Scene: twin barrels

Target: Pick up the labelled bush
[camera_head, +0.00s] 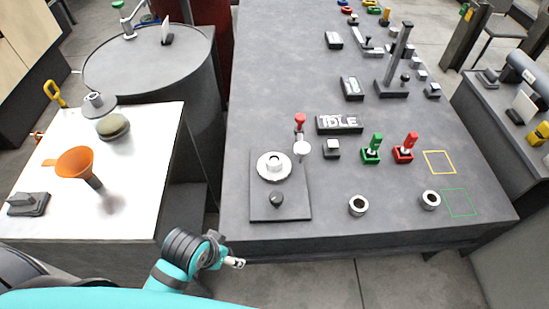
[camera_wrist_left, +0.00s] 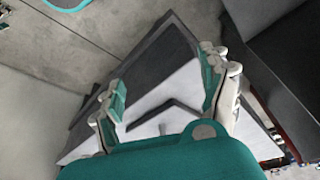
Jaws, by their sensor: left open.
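Two short metal rings that look like bushes stand on the dark grey table: one left bush (camera_head: 358,205) near the front edge and one right bush (camera_head: 430,199) beside the green outlined square. I cannot read a label on either. My left gripper (camera_head: 237,263) is below the front edge of the table, left of both rings and apart from them. In the left wrist view my left gripper (camera_wrist_left: 165,75) is open, with nothing between its fingers. The bushes do not show in that view. My right gripper is not in view.
A square plate with a round fixture (camera_head: 273,167) stands left of the bushes. A display reading IDLE (camera_head: 339,124), green (camera_head: 372,149) and red (camera_head: 405,148) handled pieces stand behind. A white table (camera_head: 120,215) with an orange funnel (camera_head: 76,162) is at left.

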